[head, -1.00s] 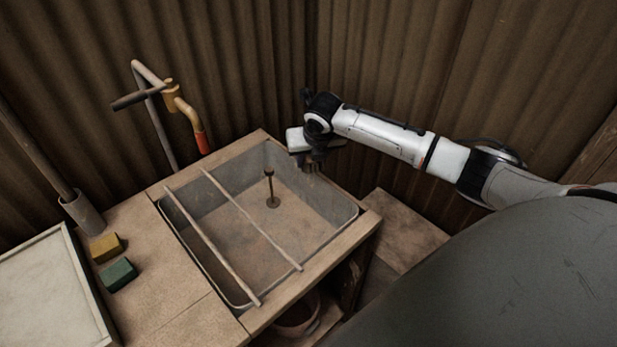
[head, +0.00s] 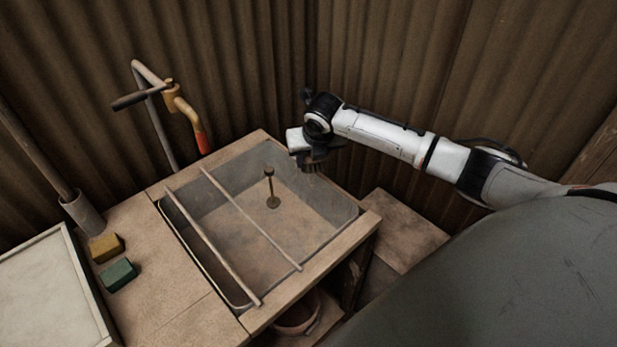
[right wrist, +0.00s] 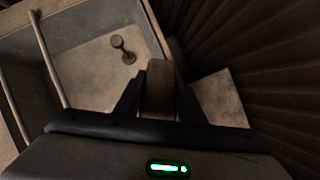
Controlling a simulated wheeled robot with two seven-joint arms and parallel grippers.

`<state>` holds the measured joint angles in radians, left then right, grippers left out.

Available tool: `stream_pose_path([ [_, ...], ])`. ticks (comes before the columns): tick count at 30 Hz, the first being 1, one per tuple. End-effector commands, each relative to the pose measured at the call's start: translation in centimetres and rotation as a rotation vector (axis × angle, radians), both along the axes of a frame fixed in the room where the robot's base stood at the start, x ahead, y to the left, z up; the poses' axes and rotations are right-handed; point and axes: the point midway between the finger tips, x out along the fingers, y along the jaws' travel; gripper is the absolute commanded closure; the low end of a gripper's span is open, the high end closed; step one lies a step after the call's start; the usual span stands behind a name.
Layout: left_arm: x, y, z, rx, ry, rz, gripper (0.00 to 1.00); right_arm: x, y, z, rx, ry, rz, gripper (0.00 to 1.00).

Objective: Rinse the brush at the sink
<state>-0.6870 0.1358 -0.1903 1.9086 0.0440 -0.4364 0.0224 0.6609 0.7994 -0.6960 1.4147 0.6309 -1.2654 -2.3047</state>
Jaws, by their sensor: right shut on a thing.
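The sink (head: 345,228) is a grey basin set in a wooden counter, with two thin rods across its left half. An upright dark plug-like post (head: 270,188) stands on its floor; it also shows in the right wrist view (right wrist: 123,50). A bent pipe tap with a yellow and red spout (head: 190,118) rises behind the sink. My right gripper (head: 310,160) is over the sink's back right corner. In the right wrist view it (right wrist: 160,95) is shut on a brownish block-like thing, seemingly the brush (right wrist: 160,88); its bristles show dimly in the head view. My left gripper is not in view.
Yellow (head: 107,248) and green (head: 118,274) blocks lie on the counter to the left, near a pale framed tray (head: 70,250). A grey cup with a pole (head: 85,213) stands behind them. A bucket (head: 297,318) sits below the counter. Corrugated walls close off the back.

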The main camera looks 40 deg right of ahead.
Motion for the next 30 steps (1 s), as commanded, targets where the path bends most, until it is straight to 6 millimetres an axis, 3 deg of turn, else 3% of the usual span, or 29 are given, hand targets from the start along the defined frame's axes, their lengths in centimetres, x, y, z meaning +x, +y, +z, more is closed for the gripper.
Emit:
stream_pose_path([
  [18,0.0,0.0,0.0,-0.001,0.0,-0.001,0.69,0.1,0.0,0.2,0.0,-0.002,0.0,0.92],
  [30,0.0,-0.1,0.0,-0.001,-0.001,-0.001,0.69,0.1,0.0,3.6,0.0,-0.003,0.001,0.92],
])
